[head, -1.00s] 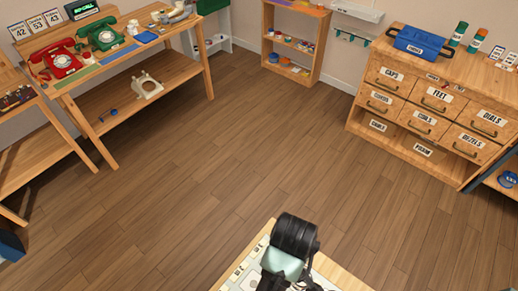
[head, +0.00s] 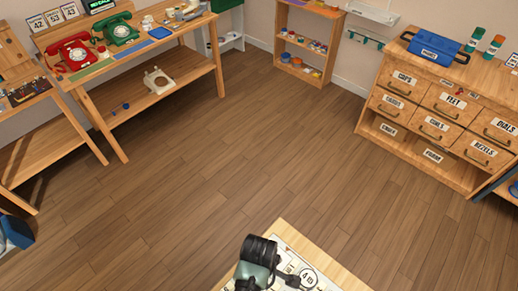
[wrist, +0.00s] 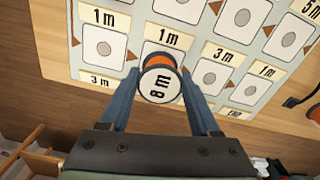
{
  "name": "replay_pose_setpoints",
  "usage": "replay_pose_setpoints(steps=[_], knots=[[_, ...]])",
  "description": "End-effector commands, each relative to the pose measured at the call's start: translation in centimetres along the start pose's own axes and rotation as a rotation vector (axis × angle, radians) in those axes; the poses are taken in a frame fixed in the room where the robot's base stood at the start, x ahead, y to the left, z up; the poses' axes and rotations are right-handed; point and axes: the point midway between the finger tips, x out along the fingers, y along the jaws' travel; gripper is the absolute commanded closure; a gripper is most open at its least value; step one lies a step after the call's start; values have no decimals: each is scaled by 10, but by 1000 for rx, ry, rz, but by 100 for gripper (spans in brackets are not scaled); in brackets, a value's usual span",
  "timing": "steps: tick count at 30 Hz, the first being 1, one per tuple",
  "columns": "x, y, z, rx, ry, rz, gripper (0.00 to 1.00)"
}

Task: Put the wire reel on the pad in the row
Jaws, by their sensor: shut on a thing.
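The wire reel (wrist: 160,84) is between the two blue fingers of my gripper (wrist: 161,92) in the wrist view. It has a round white end with a black length mark, turned sideways and perhaps reading 8 m, and orange wire behind it. My gripper is shut on it. I cannot tell whether the reel touches the board. In the head view my gripper (head: 290,279) is over the board at the bottom.
The board lies on a wooden table (head: 345,275). An orange loop (wrist: 305,97) shows at the right in the wrist view. Open floor (head: 220,180) lies beyond, with a phone bench (head: 185,45) at the left and a drawer cabinet (head: 440,110) at the right.

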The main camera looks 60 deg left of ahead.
Motion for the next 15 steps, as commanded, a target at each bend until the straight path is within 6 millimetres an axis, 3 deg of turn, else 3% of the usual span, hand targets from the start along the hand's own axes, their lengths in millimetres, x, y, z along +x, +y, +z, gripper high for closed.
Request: replay_pose_setpoints(steps=[13,14,15], knots=[[10,0,0,2,0,1,97],[10,0,0,2,0,1,35],[10,0,0,1,0,1,28]])
